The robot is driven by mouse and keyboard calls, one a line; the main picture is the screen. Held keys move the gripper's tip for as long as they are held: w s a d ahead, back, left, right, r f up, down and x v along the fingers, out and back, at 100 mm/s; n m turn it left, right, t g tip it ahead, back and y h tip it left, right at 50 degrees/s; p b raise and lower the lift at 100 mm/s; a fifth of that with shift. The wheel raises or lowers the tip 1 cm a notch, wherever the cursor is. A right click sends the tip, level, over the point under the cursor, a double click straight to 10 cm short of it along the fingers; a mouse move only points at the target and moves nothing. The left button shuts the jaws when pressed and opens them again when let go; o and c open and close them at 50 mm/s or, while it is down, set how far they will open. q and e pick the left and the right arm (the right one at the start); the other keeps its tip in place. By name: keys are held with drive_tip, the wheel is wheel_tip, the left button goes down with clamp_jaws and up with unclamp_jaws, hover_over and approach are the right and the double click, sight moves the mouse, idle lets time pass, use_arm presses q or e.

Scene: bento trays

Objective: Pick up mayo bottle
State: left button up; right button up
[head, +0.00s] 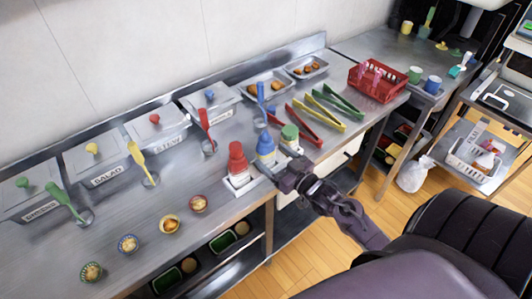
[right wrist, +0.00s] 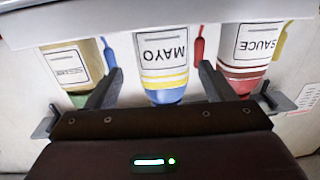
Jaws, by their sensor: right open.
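The mayo bottle (head: 265,147) has a blue cap and stands upright near the front edge of the steel counter. In the right wrist view the mayo bottle (right wrist: 163,58) appears upside down, with its MAYO label facing me. My right gripper (head: 276,169) is at the counter's front edge, in front of the bottle. Its jaws (right wrist: 157,82) are open, one finger on each side of the mayo bottle, with visible gaps. My left gripper is not in view.
A red-capped sauce bottle (head: 237,160) and a green-capped bottle (head: 289,134) flank the mayo bottle closely. Red tongs (head: 303,136) lie behind to the right. Small bowls, such as one of them (head: 170,224), sit to the left. A red basket (head: 377,82) stands farther right.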

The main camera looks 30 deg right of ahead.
sight(262, 150)
drive_tip(key=w, duration=0.3)
drive_tip(key=w+a+p, duration=0.1)
drive_tip(key=shift+w+f, duration=0.25)
drive_tip(key=shift+w, duration=0.25)
drive_tip(key=shift+a, duration=0.1)
drive_tip(key=c, duration=0.7)
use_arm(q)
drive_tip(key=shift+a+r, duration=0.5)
use_arm(e)
drive_tip(key=shift+c, duration=0.3)
